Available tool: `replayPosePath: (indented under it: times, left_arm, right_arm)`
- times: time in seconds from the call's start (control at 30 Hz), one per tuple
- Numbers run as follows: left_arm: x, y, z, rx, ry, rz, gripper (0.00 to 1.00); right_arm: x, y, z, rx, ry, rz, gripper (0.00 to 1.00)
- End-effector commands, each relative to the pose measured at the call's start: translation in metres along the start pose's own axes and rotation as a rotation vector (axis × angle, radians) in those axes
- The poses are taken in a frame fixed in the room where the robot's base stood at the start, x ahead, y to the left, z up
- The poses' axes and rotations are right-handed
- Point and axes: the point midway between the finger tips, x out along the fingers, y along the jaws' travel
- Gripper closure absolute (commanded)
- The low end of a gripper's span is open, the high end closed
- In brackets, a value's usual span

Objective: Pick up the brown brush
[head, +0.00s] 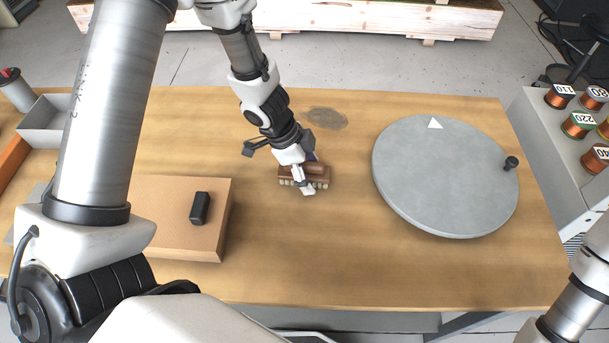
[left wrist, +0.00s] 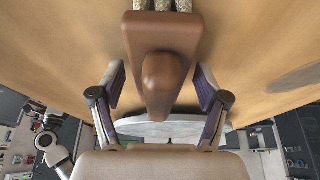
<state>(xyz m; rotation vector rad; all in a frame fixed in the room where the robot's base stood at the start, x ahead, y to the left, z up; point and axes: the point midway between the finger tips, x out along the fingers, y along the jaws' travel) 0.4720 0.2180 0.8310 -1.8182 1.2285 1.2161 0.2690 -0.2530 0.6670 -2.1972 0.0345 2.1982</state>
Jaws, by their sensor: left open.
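The brown brush (head: 318,174) lies on the wooden table, with a row of pale bristle tufts along its near side. My left gripper (head: 307,172) is over the brush and hides part of it in the head view. In the left wrist view the brush's rounded handle (left wrist: 163,85) stands between the two fingers of my left gripper (left wrist: 160,90). The fingers are open, with a gap showing on each side of the handle. My right gripper is not in view; only part of my right arm shows at the lower right of the head view.
A round grey disc (head: 440,170) with a white triangle and a black knob lies right of the brush. A cardboard box (head: 180,240) with a small black object (head: 200,208) is at the left. Copper spools (head: 560,96) stand at the far right. Bare table (head: 300,265) lies in front.

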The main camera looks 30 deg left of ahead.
Motion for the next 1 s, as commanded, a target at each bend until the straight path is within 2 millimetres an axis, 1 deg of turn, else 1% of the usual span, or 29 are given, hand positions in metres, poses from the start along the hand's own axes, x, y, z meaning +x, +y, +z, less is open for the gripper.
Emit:
replayPosePath:
  times: [0.03, 0.07, 0.1, 0.17, 0.2, 0.23, 0.47, 0.57, 0.67, 0.8, 0.9, 1.0]
  left_arm:
    - [-0.001, 0.000, 0.000, 0.000, 0.000, 0.000, 0.25]
    - [-0.001, 0.000, 0.000, 0.000, 0.000, 0.000, 0.36]
    - [-0.001, 0.000, 0.000, 0.000, 0.000, 0.000, 0.50]
    - [-0.001, 0.000, 0.000, 0.000, 0.000, 0.000, 0.71]
    - [-0.001, 0.000, 0.000, 0.000, 0.000, 0.000, 0.85]
    - [-0.001, 0.000, 0.000, 0.000, 0.000, 0.000, 0.92]
    - [0.000, 0.000, 0.000, -0.001, -0.001, 0.000, 0.92]
    - [-0.005, 0.000, -0.002, -0.001, -0.001, 0.000, 0.92]
    - [-0.021, 0.000, -0.009, -0.001, 0.000, -0.001, 0.92]
    - [-0.057, -0.001, -0.023, 0.000, 0.000, -0.002, 0.92]
    - [-0.079, -0.001, -0.032, 0.000, 0.000, -0.002, 0.92]
    - [-0.091, 0.000, -0.038, 0.000, 0.000, -0.001, 0.92]
  right_arm:
    - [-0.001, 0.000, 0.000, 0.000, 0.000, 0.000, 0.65]
    - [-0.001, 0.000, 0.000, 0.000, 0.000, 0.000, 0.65]
    - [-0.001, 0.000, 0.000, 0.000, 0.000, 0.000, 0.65]
    - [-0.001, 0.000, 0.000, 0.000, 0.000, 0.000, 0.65]
    - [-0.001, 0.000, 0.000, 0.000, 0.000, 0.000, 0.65]
    - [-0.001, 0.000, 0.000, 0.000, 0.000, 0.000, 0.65]
    - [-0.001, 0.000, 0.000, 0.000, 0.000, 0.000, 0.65]
    - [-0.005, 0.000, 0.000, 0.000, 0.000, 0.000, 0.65]
    - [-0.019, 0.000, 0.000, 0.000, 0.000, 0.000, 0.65]
    - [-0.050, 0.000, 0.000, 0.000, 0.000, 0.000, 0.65]
    - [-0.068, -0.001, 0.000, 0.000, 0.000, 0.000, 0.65]
    - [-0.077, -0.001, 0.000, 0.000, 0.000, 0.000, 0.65]
